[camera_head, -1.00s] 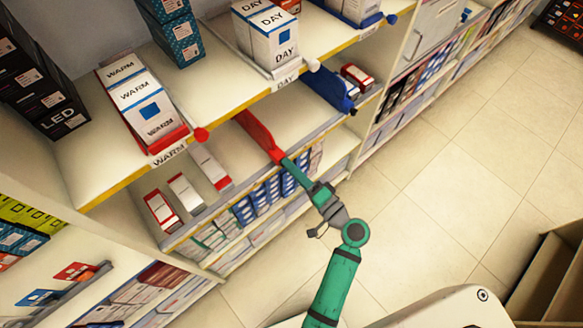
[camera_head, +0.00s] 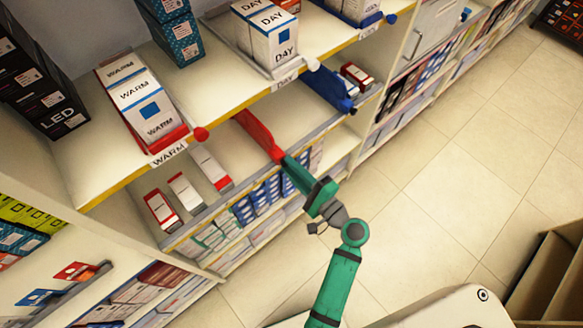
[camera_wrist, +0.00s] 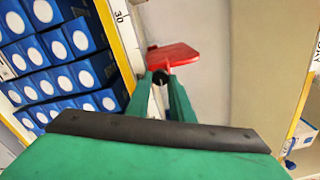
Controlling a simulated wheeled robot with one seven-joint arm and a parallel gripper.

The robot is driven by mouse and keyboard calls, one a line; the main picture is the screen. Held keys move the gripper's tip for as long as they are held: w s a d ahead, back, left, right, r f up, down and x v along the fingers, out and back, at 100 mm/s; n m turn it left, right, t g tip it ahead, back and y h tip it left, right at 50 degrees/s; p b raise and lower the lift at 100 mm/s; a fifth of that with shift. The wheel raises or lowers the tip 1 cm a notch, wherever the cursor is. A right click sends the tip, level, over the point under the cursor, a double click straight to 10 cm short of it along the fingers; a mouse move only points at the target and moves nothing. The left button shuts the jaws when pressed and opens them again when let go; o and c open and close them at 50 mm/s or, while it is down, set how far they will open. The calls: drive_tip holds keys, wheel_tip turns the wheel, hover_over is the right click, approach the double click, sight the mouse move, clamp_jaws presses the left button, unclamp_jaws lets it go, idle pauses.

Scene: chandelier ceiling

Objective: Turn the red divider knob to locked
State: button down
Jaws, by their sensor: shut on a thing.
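The red divider (camera_head: 258,132) stands on the middle shelf, its front end at the shelf's front edge. My green gripper (camera_head: 282,160) has its fingertips at that front end. In the wrist view the red divider (camera_wrist: 174,57) shows just beyond the fingertips, and my gripper (camera_wrist: 161,79) is closed around a small dark round part (camera_wrist: 160,77) at the divider's front. The fingers cover most of the knob, so its turn position cannot be read.
A blue divider (camera_head: 326,86) stands to the right on the same shelf. Small red-and-white boxes (camera_head: 186,193) lie to the left. The shelf above carries WARM boxes (camera_head: 138,98) and a red knob (camera_head: 200,134). Blue boxes (camera_wrist: 50,65) fill the shelf below.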

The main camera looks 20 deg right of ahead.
drive_tip(key=shift+f, duration=0.1)
idle(0.3)
drive_tip(key=c, duration=1.6)
unclamp_jaws()
drive_tip(key=shift+o, duration=0.2)
drive_tip(key=shift+s, duration=0.1)
drive_tip(key=v, duration=1)
drive_tip(key=shift+s, duration=0.35)
drive_tip(key=shift+d, duration=0.15)
